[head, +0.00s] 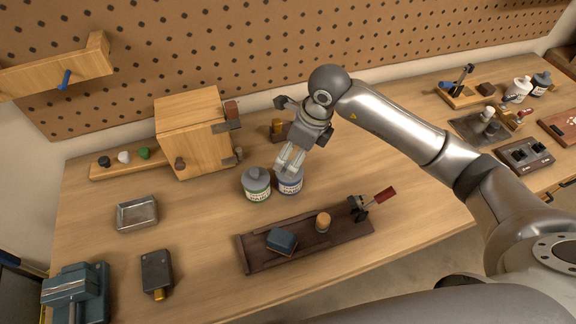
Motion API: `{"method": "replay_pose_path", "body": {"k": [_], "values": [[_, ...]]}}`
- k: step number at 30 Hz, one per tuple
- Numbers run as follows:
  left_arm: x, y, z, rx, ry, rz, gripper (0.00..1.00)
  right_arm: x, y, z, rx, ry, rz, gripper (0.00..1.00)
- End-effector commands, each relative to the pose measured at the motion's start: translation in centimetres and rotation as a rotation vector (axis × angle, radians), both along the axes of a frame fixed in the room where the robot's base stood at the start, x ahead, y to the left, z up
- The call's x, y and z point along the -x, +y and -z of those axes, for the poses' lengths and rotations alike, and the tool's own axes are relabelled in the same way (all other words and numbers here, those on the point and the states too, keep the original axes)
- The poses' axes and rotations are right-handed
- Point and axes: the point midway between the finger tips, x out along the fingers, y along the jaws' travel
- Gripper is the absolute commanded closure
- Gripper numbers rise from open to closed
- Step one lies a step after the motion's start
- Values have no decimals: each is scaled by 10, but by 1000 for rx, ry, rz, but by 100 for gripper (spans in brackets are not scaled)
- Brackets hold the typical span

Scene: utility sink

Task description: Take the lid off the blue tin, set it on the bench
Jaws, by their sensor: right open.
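The blue tin (290,185) stands upright on the wooden bench (200,235), with a white label and a blue band. My right gripper (290,161) points down at it from above and behind, its jaws open. Its fingertips are at the top of the tin and hide most of the lid, so I cannot tell whether they touch it. A similar tin with a green band (257,187) and a grey lid stands close on its left. My left gripper is out of view.
A dark wooden board (345,238) with a red-handled clamp (378,198) lies in front. A wooden box (193,135) stands behind left. A metal tray (137,214) and a vise (76,290) are at left. Bare bench lies between tray and board.

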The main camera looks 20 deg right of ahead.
Motion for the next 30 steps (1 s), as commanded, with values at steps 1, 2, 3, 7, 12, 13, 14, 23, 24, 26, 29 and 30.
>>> {"method": "replay_pose_path", "body": {"k": [1, 2, 3, 7, 12, 13, 14, 23, 24, 26, 29, 30], "values": [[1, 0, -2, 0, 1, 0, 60, -1, 1, 3, 1, 1, 0, 15], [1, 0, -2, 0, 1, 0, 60, -1, 1, 5, 2, 0, -1, 15], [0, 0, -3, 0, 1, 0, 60, -1, 1, 7, 2, 0, -1, 15], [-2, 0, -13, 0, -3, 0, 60, -2, 4, 16, 2, 4, -1, 15], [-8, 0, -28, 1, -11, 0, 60, -5, 8, 39, 1, 5, -1, 15], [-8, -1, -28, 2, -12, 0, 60, -7, 8, 43, 0, 3, -2, 15], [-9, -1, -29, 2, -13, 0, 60, -7, 9, 46, 1, 3, -2, 15], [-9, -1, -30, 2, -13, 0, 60, -10, 10, 58, 2, -1, -3, 15], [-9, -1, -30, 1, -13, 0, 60, -10, 10, 58, 2, -1, -3, 15], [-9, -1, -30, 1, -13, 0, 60, -10, 10, 58, 2, -1, -3, 19], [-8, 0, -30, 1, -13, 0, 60, -10, 10, 57, 2, -1, -3, 32], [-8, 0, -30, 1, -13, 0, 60, -10, 10, 57, 2, -1, -3, 37]]}}
